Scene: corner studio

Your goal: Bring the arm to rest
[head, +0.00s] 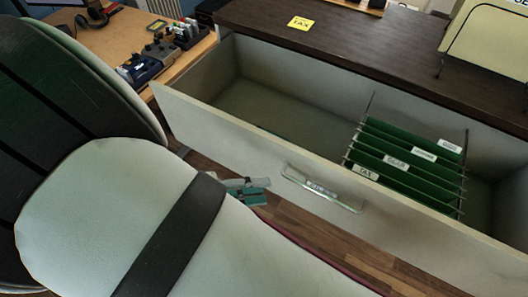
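My arm fills the left and lower left of the head view, with a white link and a dark band. A small part of my gripper (248,190) shows past the arm, in grey and teal, in front of the drawer's face and left of its handle. The rest of it is hidden behind the arm, so I cannot tell whether it is open or shut. It appears apart from the handle (322,188), though the depth is unclear. I see nothing held in the visible part.
A pale drawer (228,138) stands open, with green hanging folders (408,160) at its right and its left part empty. The dark cabinet top (385,45) carries a yellow TAX note (301,23). A wooden desk (128,42) with small devices is at upper left. Wooden floor shows below.

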